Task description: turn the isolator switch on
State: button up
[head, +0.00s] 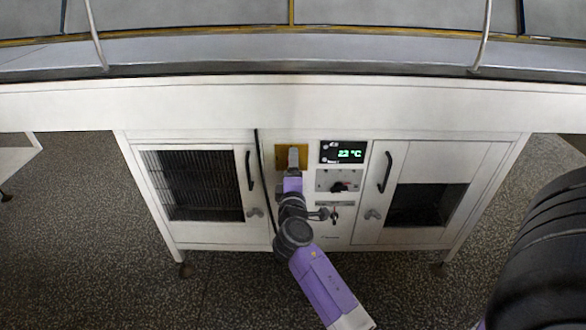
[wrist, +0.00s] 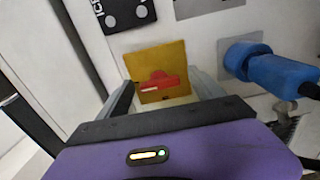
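The isolator switch is a red handle (wrist: 158,82) on a yellow plate (wrist: 160,60) on the white cabinet front. In the wrist view the handle lies roughly crosswise in the picture, between my two fingers. In the head view the yellow plate (head: 281,163) shows left of the display, and my gripper covers its middle and the handle. My gripper (head: 293,156) is in front of the plate. In the wrist view my gripper (wrist: 165,92) is open, with one finger on each side of the handle. I cannot tell whether either finger touches it.
A display reading 22 °C (head: 349,152) and a panel with a dark knob (head: 340,181) are right of the plate. A blue plug (wrist: 270,72) sits close to the right finger in the wrist view. Cabinet doors have black handles (head: 385,172). A dark cable (head: 259,165) hangs left.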

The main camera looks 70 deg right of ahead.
jog(key=v, duration=0.7)
jog(key=shift+s+a, duration=0.15)
jog(key=shift+a, duration=0.2)
dwell(0.4)
